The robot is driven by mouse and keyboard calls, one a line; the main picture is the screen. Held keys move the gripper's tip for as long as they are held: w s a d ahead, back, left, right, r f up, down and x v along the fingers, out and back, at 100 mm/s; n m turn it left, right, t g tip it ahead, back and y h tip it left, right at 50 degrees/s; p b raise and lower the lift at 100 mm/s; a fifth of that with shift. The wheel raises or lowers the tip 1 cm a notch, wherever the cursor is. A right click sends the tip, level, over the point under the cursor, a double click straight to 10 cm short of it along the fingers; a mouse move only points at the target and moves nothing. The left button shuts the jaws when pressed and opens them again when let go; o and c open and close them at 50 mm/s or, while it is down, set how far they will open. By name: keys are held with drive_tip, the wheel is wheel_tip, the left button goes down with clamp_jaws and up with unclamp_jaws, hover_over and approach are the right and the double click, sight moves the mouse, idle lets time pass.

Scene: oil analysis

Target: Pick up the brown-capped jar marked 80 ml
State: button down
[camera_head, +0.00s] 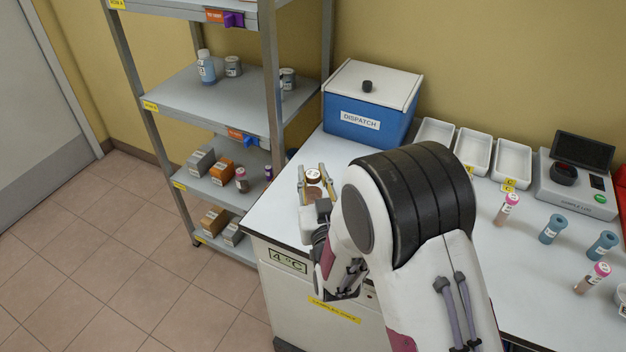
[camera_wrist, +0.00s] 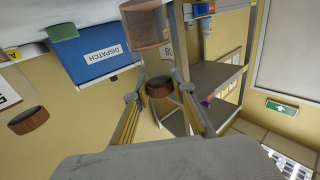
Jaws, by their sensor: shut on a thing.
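A jar with a brown cap (camera_head: 313,174) is between the two fingers of my gripper (camera_head: 313,180) in the head view, over the left end of the white counter. A pale mark shows on top of the cap, but I cannot read it. In the wrist view, the brown cap (camera_wrist: 159,88) shows between the fingertips of my gripper (camera_wrist: 160,95), and part of a marking like "80" shows above it. My gripper is shut on the jar. I cannot tell whether the jar touches the counter.
A blue DISPATCH box (camera_head: 368,108) stands behind the jar. A grey shelf rack (camera_head: 190,98) is left of the counter. White trays (camera_head: 473,149), a sample device (camera_head: 578,182) and several capped tubes (camera_head: 507,209) are at the right. My arm hides the middle counter.

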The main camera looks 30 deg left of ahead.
drive_tip(key=shift+r, duration=4.4)
